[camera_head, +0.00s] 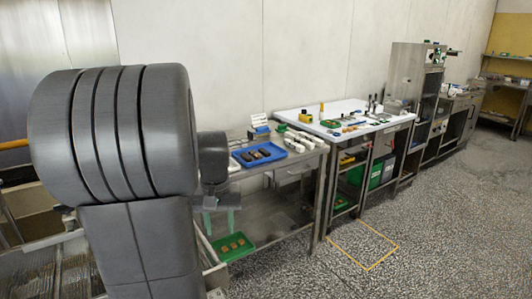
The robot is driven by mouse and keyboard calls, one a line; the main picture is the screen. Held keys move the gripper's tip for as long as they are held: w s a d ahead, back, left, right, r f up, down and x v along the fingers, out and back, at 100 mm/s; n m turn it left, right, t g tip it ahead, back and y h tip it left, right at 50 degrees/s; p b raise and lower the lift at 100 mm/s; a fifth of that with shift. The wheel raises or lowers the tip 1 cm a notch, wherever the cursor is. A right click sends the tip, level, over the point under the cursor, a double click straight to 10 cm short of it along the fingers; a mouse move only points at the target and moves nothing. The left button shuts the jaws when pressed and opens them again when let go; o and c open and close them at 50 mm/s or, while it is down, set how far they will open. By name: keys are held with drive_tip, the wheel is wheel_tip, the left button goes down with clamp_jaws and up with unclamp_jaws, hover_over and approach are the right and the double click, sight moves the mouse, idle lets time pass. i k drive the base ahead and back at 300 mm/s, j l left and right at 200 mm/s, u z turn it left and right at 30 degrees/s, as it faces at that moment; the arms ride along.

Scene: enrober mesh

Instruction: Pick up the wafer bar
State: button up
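My gripper (219,221) hangs beside the left end of a steel table, its two greenish fingers apart with nothing seen between them. A blue tray (242,163) on that table holds several dark brown bars (262,155). A green tray (233,255) lower down, below my gripper in the picture, holds several small brown pieces (232,245). I cannot tell which of these is the wafer bar. My gripper appears clear of both trays. My large grey arm links hide much of the left side.
White racks (299,141) and a blue-and-white device (259,130) stand near the blue tray. A white-topped table (345,108) with tools adjoins on the right. Steel machines (412,70) stand beyond. The speckled floor (440,220) is open at right, with a yellow outline (385,259).

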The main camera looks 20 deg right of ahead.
sight(253, 153)
drive_tip(key=i+l+u, duration=0.1)
drive_tip(key=l, duration=0.3)
drive_tip(key=i+l+u, duration=0.1)
drive_tip(key=i+l, duration=0.15)
drive_tip(key=l, duration=0.15)
drive_tip(key=i+l+u, duration=0.15)
drive_tip(key=l, duration=0.25)
drive_tip(key=i+l+u, duration=0.1)
drive_tip(key=l, duration=0.3)
drive_tip(key=i+l+u, duration=0.1)
drive_tip(key=l, duration=0.35)
drive_tip(key=i+l+u, duration=0.1)
drive_tip(key=l, duration=0.35)
drive_tip(key=i+l+u, duration=0.1)
drive_tip(key=i+l, duration=0.35)
drive_tip(key=i+l+u, duration=0.15)
drive_tip(key=i+l, duration=0.25)
drive_tip(key=l, duration=0.3)
